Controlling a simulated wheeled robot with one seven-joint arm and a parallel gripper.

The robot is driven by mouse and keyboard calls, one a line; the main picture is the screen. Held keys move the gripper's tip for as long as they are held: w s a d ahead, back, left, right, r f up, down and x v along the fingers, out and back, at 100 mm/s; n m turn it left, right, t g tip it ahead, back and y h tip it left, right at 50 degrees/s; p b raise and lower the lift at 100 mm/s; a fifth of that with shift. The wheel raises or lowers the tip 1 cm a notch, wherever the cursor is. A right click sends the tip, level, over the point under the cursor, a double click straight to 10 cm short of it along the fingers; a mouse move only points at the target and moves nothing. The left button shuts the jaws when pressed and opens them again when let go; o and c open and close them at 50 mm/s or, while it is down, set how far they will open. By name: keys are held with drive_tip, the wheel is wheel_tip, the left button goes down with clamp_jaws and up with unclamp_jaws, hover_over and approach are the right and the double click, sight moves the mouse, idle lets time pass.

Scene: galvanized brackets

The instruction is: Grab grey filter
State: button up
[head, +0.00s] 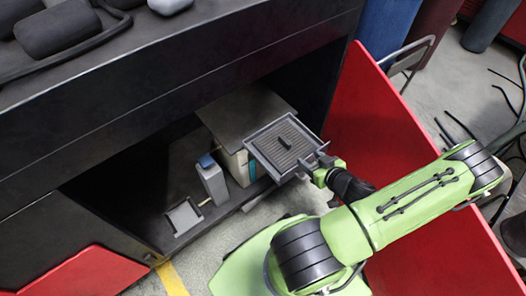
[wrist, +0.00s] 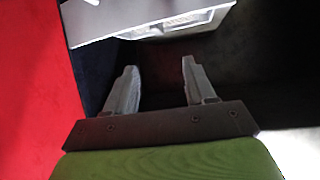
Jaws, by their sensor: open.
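The grey filter (head: 286,145), a square frame with a ribbed face and a small dark bar in the middle, shows tilted at the front of the open cabinet, by a white box. My gripper (head: 314,161) is at its right edge in the head view; whether they touch is unclear. In the wrist view my gripper (wrist: 160,80) is open, its two grey fingers apart with nothing between them. A light grey panel edge (wrist: 150,18), probably the filter, shows beyond the fingertips, cut off by the top of the picture.
The white box (head: 238,165) with a grey top stands in the cabinet. A red cabinet door (head: 362,110) stands open at the right, close to my arm.

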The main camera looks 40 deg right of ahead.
drive_tip(key=b, duration=0.2)
approach(286, 140)
drive_tip(key=shift+x, duration=1.15)
drive_tip(key=b+x, duration=0.1)
drive_tip(key=x, duration=0.4)
drive_tip(key=shift+w+f, duration=0.2)
drive_tip(key=shift+w, duration=0.1)
clamp_jaws()
